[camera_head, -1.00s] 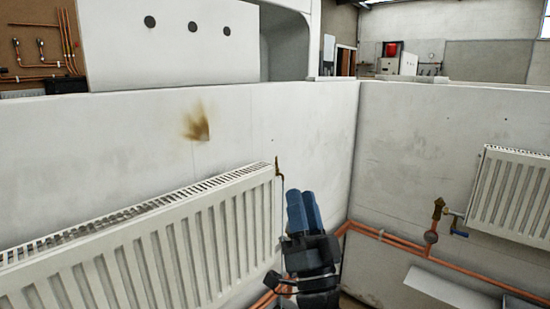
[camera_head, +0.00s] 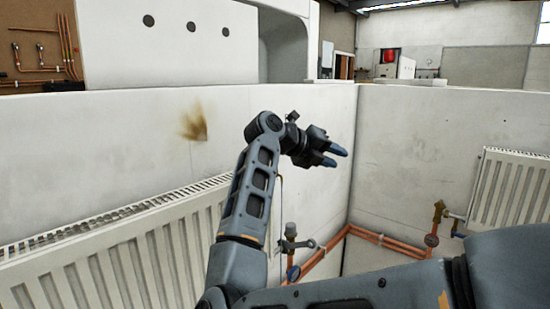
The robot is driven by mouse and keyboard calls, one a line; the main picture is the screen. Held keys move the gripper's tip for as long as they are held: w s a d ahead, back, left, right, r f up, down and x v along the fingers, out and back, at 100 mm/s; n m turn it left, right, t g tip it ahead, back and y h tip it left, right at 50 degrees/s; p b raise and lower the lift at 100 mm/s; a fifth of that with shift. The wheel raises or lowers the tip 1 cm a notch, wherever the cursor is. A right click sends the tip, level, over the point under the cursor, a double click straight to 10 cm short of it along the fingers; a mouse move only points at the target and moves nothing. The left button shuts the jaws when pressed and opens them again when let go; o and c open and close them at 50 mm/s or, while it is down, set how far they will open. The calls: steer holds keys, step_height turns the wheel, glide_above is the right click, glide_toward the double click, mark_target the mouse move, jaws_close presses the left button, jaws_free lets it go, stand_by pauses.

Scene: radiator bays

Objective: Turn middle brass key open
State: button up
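My gripper (camera_head: 334,156) is in front of the white partition wall, right of and above the end of the left radiator (camera_head: 120,265). Its two blue fingertips point right with a gap between them, and nothing shows in it. My arm covers the upper right corner of that radiator, where a small brass key showed earlier. Now only a thin upright piece shows there beside my arm, and I cannot tell how the key is turned. Below are a grey-capped valve (camera_head: 290,231) with a lever and a blue-faced fitting (camera_head: 293,273).
A right radiator (camera_head: 510,190) hangs on the other wall, with a brass valve (camera_head: 439,210) beside it. Copper pipes (camera_head: 375,238) run low around the corner. The wall has a brown scorch mark (camera_head: 194,127).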

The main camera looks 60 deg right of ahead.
steer(key=w+a+r+t+y, duration=0.1)
steer(key=w+r+t+y, duration=0.15)
steer(key=w+t, duration=0.4)
steer(key=w+a+r+t+y, duration=0.1)
steer(key=w+r+t+y, duration=0.2)
steer(key=w, duration=0.6)
steer(key=shift+n+y, duration=0.4)
steer(key=shift+y, duration=0.25)
steer(key=x, duration=0.8)
steer(key=shift+a+p, duration=0.25)
steer(key=shift+p, duration=0.15)
steer(key=shift+c, duration=0.4)
jaws_close()
